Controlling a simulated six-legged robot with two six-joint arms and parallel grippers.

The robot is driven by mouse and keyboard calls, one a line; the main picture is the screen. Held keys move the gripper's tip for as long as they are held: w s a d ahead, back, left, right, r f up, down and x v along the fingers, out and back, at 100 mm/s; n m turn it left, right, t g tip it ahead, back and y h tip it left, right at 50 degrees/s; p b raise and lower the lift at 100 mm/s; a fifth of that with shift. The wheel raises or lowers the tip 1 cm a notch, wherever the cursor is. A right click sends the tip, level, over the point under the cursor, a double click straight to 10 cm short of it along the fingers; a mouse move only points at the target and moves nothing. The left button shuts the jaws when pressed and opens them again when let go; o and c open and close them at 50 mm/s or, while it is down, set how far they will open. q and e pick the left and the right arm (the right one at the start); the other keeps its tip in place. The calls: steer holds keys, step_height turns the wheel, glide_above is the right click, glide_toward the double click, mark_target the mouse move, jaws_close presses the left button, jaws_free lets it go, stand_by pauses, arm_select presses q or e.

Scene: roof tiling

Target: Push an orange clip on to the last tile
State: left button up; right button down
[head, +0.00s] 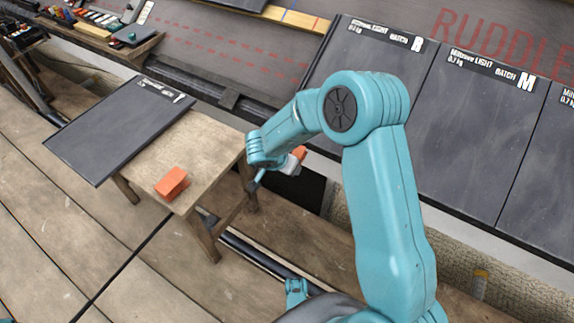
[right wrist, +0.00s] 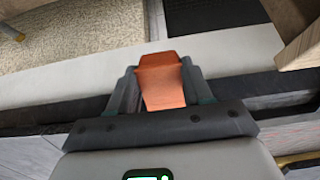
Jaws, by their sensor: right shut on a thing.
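An orange clip (right wrist: 162,84) sits between the two dark fingers of my right gripper (right wrist: 158,76), which is shut on it. In the head view this clip (head: 299,153) shows at the tip of my right gripper (head: 290,165), beyond the right edge of a wooden bench and near the lower edge of the laid tiles. The clip looks apart from any tile, though the arm hides part of this area. Dark tiles marked R (head: 367,95) and M (head: 480,140) lie on the roof, with another cut off at right. My left gripper is not in view.
A second orange block, like a clip (head: 171,184), lies on the wooden bench (head: 200,150). A loose dark tile (head: 118,130) lies over the bench's left part. Tools fill a tray (head: 110,25) at the top left. Plank flooring (head: 50,230) is clear at lower left.

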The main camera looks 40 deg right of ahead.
steer(key=shift+w+d+r, duration=0.3)
steer(key=shift+d+r, duration=0.2)
steer(key=shift+d, duration=0.3)
steer(key=shift+w+d+r+b, duration=0.2)
steer(key=shift+d+r+b, duration=0.1)
steer(key=shift+d, duration=0.15)
stand_by(0.6)
steer(key=shift+w+d+r, duration=0.3)
steer(key=shift+d+r, duration=0.15)
steer(key=shift+d, duration=0.1)
stand_by(1.2)
steer(key=shift+c, duration=2)
jaws_free()
steer(key=shift+f, duration=0.1)
steer(key=shift+v, duration=3.55)
steer(key=shift+s, duration=0.1)
